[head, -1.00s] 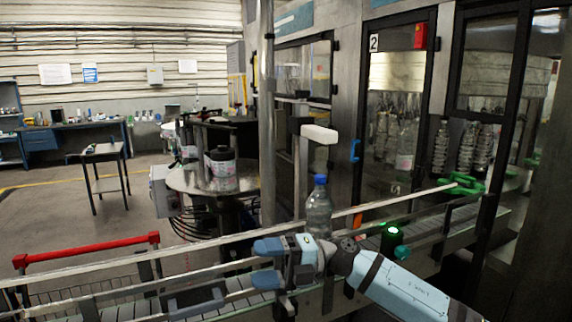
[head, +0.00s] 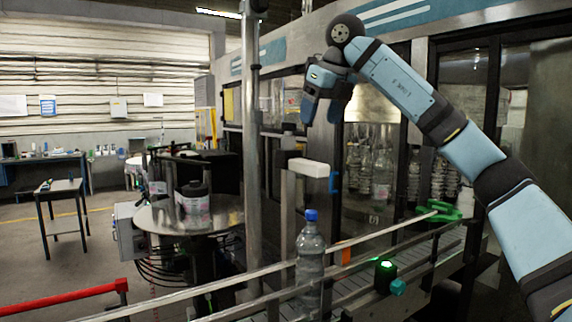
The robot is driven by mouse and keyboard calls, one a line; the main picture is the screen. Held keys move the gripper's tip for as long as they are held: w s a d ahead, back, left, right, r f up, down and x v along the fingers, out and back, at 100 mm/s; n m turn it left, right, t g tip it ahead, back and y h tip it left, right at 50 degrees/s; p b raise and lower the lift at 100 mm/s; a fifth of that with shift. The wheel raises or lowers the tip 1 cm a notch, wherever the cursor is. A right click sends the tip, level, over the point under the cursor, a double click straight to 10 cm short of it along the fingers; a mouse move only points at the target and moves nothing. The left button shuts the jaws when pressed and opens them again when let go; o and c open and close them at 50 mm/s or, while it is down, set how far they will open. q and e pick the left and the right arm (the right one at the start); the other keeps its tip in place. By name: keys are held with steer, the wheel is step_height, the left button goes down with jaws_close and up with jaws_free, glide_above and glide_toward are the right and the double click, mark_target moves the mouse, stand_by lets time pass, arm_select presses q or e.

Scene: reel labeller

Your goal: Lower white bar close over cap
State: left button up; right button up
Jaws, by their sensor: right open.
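The white bar (head: 309,167) sticks out near the top of a grey upright post, above the conveyor. Below it, a clear bottle with a blue cap (head: 311,215) stands upright on the conveyor, with a clear gap between bar and cap. My right gripper (head: 320,112) is above the white bar, pointing down, open and empty, and touches nothing that I can see. My left gripper is not in view.
Guide rails (head: 270,292) run along the conveyor beside the bottle. A tall steel pole (head: 251,150) stands left of the bar. A round table (head: 160,217) with a labelled reel lies further left. A glazed machine fills the back right.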

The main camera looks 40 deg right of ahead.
steer(key=d+r, duration=0.1)
steer(key=b, duration=0.2)
glide_toward(312, 162)
steer(key=x, duration=0.2)
steer(key=shift+a+f, duration=0.2)
steer(key=shift+f, duration=0.15)
steer(key=p+x, duration=0.1)
steer(key=x, duration=0.6)
steer(key=shift+w+d+f, duration=0.15)
steer(key=shift+f, duration=0.05)
steer(key=shift+c, duration=0.2)
